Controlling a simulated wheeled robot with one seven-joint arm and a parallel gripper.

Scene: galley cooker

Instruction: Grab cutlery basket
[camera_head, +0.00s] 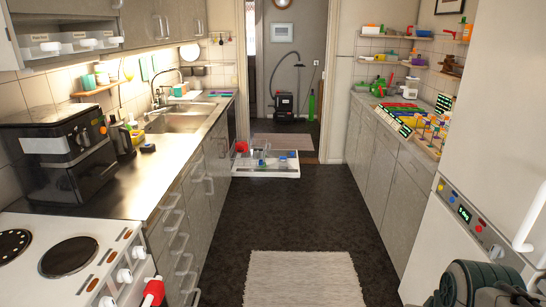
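I cannot pick out a cutlery basket for certain. A low white tray or pulled-out rack (266,173) stands out from the left row of cabinets, near the doorway. It holds several small items, among them a red one (241,147) and some blue and white ones. They are too small to tell whether one is the basket. A dark rounded part at the bottom right edge looks like my own arm. My gripper's fingers do not show, and nothing held by them is in view.
The dark floor (310,210) between the counters is clear, with a pale rug (303,279) in front. A white cooker (80,265) and black oven (62,160) are at left. A white appliance (455,250) is at right. A vacuum cleaner (284,107) stands beyond the doorway.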

